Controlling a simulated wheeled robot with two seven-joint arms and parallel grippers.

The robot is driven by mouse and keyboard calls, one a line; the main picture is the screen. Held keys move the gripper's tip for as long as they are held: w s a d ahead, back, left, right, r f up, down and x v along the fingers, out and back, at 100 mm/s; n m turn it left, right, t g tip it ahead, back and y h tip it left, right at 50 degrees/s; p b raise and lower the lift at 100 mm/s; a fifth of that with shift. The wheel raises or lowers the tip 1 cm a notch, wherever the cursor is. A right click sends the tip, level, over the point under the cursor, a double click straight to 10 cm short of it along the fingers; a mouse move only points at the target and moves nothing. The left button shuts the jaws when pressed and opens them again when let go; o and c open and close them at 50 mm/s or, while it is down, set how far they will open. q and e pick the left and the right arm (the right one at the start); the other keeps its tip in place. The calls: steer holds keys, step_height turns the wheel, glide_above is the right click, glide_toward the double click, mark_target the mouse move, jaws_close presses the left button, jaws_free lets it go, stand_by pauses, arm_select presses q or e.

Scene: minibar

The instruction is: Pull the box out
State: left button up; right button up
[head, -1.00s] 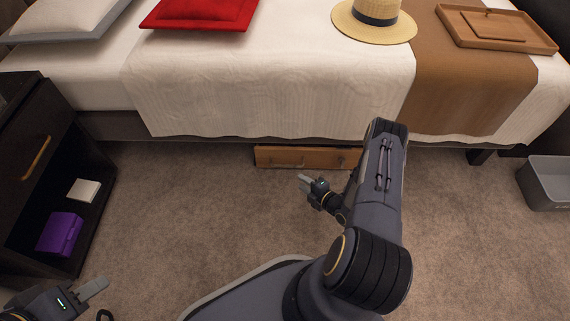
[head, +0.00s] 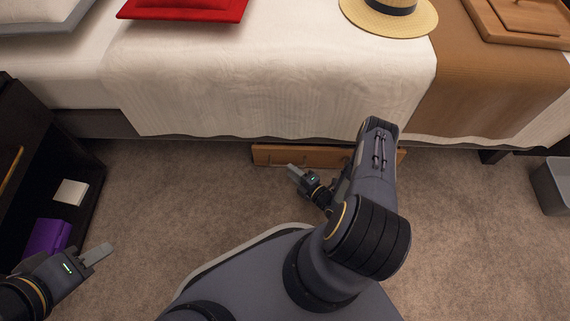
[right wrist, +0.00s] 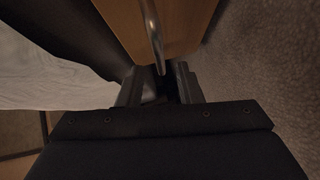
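The wooden box (head: 268,154) lies low under the near edge of the bed, its front panel showing in the head view. My right forearm covers part of that front. In the right wrist view the box (right wrist: 185,25) fills the top middle, with a curved metal handle (right wrist: 153,30) on its face. My right gripper (head: 291,170) is just in front of the box. In the right wrist view its fingers (right wrist: 158,85) are apart, with the handle's near end between or just beyond them; contact cannot be told. My left gripper (head: 100,252) is away at the lower left, its finger gap unclear.
The bed (head: 270,80) stands over the box. A dark nightstand (head: 75,150) with a purple box (head: 47,238) and a white item (head: 70,192) is at left. A grey bin (head: 552,185) stands at right. Carpet (head: 190,200) before the box is clear.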

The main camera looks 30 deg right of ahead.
mark_target(285, 166)
steer(key=shift+b+x, duration=0.65)
steer(key=shift+x, duration=1.75)
steer(key=shift+c, duration=0.3)
jaws_close()
